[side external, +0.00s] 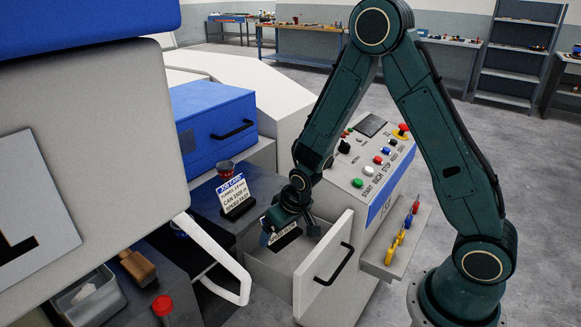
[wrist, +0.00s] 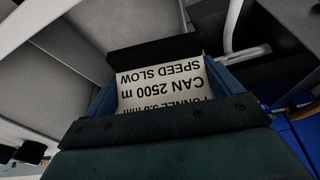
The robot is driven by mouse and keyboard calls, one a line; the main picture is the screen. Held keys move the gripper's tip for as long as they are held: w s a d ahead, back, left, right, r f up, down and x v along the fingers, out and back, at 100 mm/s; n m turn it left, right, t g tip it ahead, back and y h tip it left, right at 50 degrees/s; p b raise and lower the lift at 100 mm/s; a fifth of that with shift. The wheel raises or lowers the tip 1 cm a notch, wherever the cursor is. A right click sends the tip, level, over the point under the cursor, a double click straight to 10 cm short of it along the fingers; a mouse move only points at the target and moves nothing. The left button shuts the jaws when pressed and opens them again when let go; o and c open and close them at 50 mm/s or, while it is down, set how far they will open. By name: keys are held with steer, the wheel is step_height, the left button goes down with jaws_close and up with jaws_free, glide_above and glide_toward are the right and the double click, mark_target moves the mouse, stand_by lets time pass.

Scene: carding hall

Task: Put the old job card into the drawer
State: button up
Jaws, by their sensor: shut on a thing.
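The old job card (side external: 283,238) is a white card with black print, held in my gripper (side external: 290,222). In the wrist view the card (wrist: 165,88) reads upside down, "CAN 2500 m" and "SPEED SLOW", with a dark strip along its far edge. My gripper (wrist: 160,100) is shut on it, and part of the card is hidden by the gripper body. The drawer (side external: 324,268) is pulled open, with a pale front and black handle. My gripper and the card hang at the drawer's left part; whether the card is below the rim, I cannot tell.
Another job card (side external: 234,194) with a blue heading stands on the dark shelf left of my gripper, near a red cup-like part (side external: 226,170). A white curved bar (side external: 215,255) lies left of the drawer. A control panel (side external: 375,160) with buttons stands behind the drawer.

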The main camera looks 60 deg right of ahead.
mark_target(295, 260)
steer(key=d+f+m+g+h, duration=0.1)
steer(key=d+f+m+h, duration=0.1)
steer(key=d+f+m, duration=0.5)
steer(key=shift+w+d+f+h, duration=0.35)
steer(key=shift+d+f, duration=0.1)
steer(key=shift+f, duration=0.95)
steer(key=shift+f, duration=0.1)
steer(key=shift+f, duration=3.3)
steer(key=shift+f, duration=0.6)
steer(key=o, duration=0.8)
steer(key=shift+r, duration=0.15)
